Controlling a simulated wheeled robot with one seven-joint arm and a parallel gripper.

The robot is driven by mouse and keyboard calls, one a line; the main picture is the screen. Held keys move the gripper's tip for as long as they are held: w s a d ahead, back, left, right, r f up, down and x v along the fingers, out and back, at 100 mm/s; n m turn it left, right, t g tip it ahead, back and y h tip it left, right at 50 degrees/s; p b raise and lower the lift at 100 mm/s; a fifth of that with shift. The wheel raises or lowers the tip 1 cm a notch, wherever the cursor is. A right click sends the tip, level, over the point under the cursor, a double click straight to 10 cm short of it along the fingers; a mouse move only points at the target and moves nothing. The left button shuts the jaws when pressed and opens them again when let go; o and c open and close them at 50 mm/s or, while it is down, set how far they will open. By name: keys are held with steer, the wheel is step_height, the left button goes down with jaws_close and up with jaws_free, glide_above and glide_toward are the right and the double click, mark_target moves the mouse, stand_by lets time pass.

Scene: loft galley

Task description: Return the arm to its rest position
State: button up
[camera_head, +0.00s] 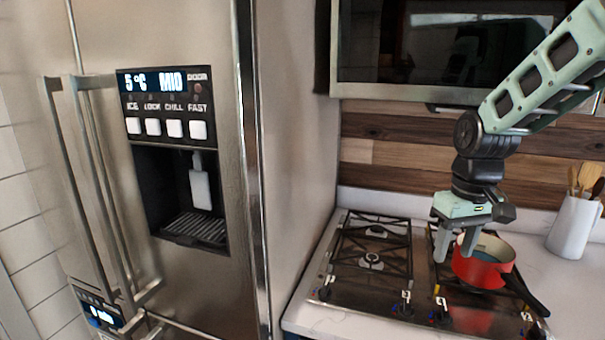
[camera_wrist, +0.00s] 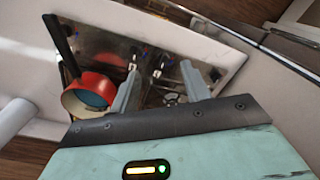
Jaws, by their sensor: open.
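My gripper (camera_head: 455,244) hangs at the end of my pale green arm, over the right part of the stove. Its two grey fingers are apart and nothing is between them; in the wrist view the open gripper (camera_wrist: 160,88) points down toward the hob. In the head view the fingers overlap the left side of a red pot (camera_head: 478,270). The pot also shows in the wrist view (camera_wrist: 90,84), to the left of the fingers. I cannot tell whether a finger touches it.
The gas hob (camera_head: 345,290) has an empty left burner. A steel fridge (camera_head: 200,285) with long handles stands at left. A microwave (camera_head: 400,90) hangs above the stove. A white utensil crock (camera_head: 573,228) stands at right on the white counter (camera_head: 575,300).

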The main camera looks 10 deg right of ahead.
steer(key=s+a+f+n+b, duration=0.1)
steer(key=s+a+n, duration=0.15)
steer(key=a, duration=0.45)
steer(key=s+a+f+n, duration=0.1)
steer(key=s+a+f, duration=0.15)
steer(key=a, duration=0.55)
steer(key=s+a+f+n+b, duration=0.1)
steer(key=s+a+n, duration=0.3)
steer(key=s+a, duration=0.5)
steer(key=s+f, duration=0.1)
steer(key=s, duration=0.3)
steer(key=shift+f+b, duration=0.15)
steer(key=shift+b, duration=0.25)
